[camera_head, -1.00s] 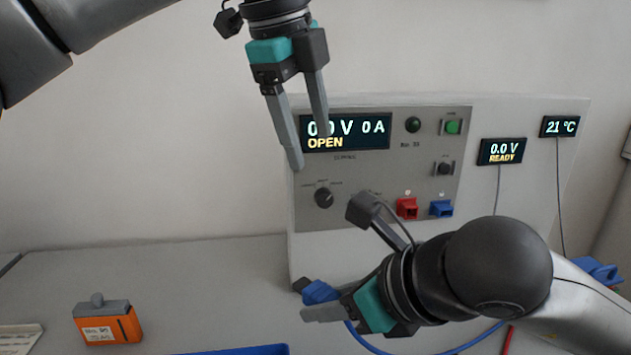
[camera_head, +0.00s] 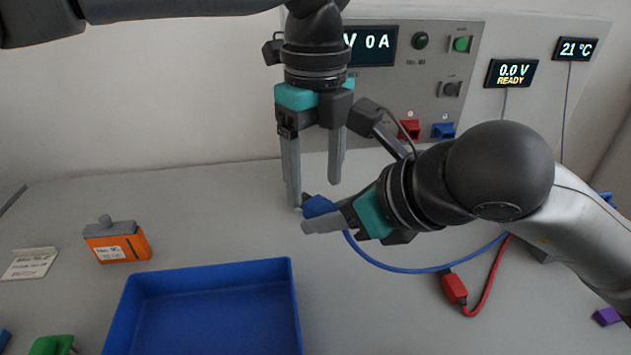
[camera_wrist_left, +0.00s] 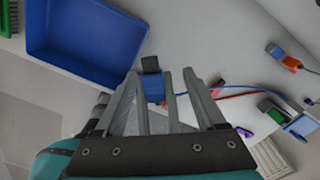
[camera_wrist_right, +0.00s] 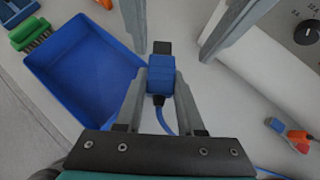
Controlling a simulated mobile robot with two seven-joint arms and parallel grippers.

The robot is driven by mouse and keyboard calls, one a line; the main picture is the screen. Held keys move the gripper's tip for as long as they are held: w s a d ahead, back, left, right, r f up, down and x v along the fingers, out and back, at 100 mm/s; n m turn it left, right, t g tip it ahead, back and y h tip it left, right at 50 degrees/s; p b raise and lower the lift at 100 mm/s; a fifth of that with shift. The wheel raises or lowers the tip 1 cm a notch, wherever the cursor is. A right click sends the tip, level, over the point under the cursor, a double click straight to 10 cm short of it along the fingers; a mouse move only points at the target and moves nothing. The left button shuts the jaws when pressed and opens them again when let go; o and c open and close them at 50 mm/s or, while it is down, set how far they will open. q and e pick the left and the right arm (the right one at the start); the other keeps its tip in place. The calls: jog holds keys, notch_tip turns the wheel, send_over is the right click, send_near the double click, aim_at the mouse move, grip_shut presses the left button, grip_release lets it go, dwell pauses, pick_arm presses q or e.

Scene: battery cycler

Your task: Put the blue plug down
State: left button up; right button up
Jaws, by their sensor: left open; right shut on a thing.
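The blue plug (camera_head: 318,206) is held between the fingers of my right gripper (camera_head: 318,215), which is shut on it. The plug is a blue block with a dark tip, clear in the right wrist view (camera_wrist_right: 160,75), and a blue cable trails from it. My left gripper (camera_head: 313,193) is open and points down, its fingers on either side of the plug's area. Its two grey fingers also show at the top of the right wrist view. The plug also shows between the fingers in the left wrist view (camera_wrist_left: 153,88). I cannot tell whether the left fingers touch it.
An empty blue tray (camera_head: 200,275) lies in front on the grey bench. An orange device (camera_head: 117,243) and a label card (camera_head: 30,263) are at left. A red plug (camera_head: 454,288) with its cable lies at right. The cycler panel with red (camera_head: 410,129) and blue sockets (camera_head: 443,131) stands behind.

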pick_arm(q)
jog(key=shift+f, duration=0.85)
jog(key=shift+c, duration=0.2)
jog(key=shift+d+r, duration=0.1)
jog(key=shift+d, duration=0.05)
grip_shut()
pick_arm(e)
jog(key=shift+s+a, duration=0.2)
jog(key=o, duration=1.1)
jog(key=shift+w, duration=0.1)
jog(key=shift+d, duration=0.15)
